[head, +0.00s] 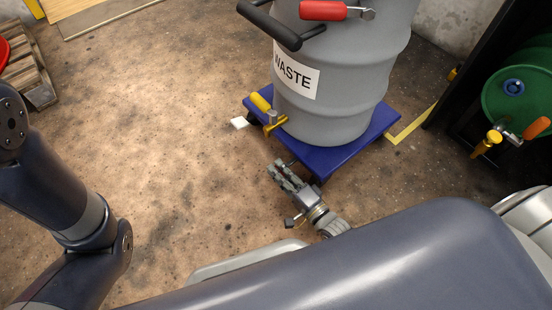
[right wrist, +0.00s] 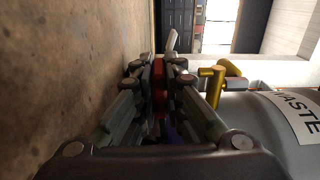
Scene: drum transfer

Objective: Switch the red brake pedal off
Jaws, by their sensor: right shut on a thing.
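The grey drum marked WASTE (head: 335,85) stands on a blue wheeled dolly (head: 335,158). My right gripper (head: 279,170) is low at the dolly's near left edge in the head view. In the right wrist view, the fingers of the gripper (right wrist: 158,85) are closed on the red brake pedal (right wrist: 159,88), which shows as a narrow red strip between them. The pedal is hidden in the head view, and its exact tilt cannot be told. My left arm comes in from the left, with its gripper out of the frame.
A yellow-handled brass tap (head: 267,113) juts from the drum, close to the right gripper. A dark push handle (head: 268,24) is above it. A green drum (head: 522,88) with taps is at the right, a wooden pallet (head: 28,75) at the left.

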